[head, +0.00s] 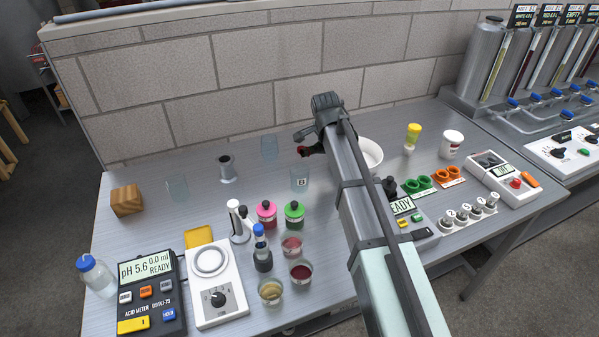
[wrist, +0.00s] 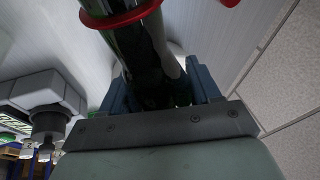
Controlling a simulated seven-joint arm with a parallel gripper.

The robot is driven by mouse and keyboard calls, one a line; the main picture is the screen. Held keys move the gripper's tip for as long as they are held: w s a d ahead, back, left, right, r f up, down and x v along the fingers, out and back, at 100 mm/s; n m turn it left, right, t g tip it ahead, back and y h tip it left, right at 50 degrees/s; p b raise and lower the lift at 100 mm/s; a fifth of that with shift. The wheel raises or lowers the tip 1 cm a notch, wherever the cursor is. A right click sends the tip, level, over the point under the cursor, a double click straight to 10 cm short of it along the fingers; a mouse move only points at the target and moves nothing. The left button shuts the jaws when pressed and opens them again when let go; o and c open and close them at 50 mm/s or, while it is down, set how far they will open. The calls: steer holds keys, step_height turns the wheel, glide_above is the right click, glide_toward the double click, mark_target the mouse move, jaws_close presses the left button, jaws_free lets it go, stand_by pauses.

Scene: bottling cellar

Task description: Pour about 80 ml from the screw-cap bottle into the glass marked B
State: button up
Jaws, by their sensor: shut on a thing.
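The screw-cap bottle (wrist: 150,55) is dark green glass with a red ring near the top of the wrist view. My gripper (wrist: 160,88) is shut on it, with one blue finger on each side. In the head view my gripper (head: 322,118) is above the back middle of the bench, and a small dark, red-tipped part of the bottle (head: 312,150) sticks out to its left, lying over sideways. The rest is hidden behind my arm. The glass marked B (head: 300,179) stands upright just below that part and looks clear. I cannot tell whether any liquid is flowing.
A white bowl (head: 369,153) is behind my arm. Several filled small glasses (head: 300,271) stand near the front.

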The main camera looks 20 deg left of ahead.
steer(key=shift+w, duration=0.1)
stand_by(0.4)
steer(key=shift+w+d+t+p, duration=0.3)
steer(key=shift+w+d+p, duration=0.05)
steer(key=shift+w+p, duration=0.2)
steer(key=shift+t+h+p, duration=0.3)
steer(key=shift+h+p, duration=0.05)
steer(key=shift+h, duration=0.15)
stand_by(1.9)
steer(key=shift+w+r+g+y, duration=0.1)
steer(key=shift+w+g+y, duration=0.05)
steer(key=shift+g+y, duration=0.2)
steer(key=shift+d+g+y, duration=0.1)
steer(key=shift+g+y, duration=0.65)
steer(key=shift+g, duration=0.6)
steer(key=shift+y, duration=0.3)
steer(key=shift+f+g, duration=0.25)
steer(key=shift+g, duration=0.15)
stand_by(0.4)
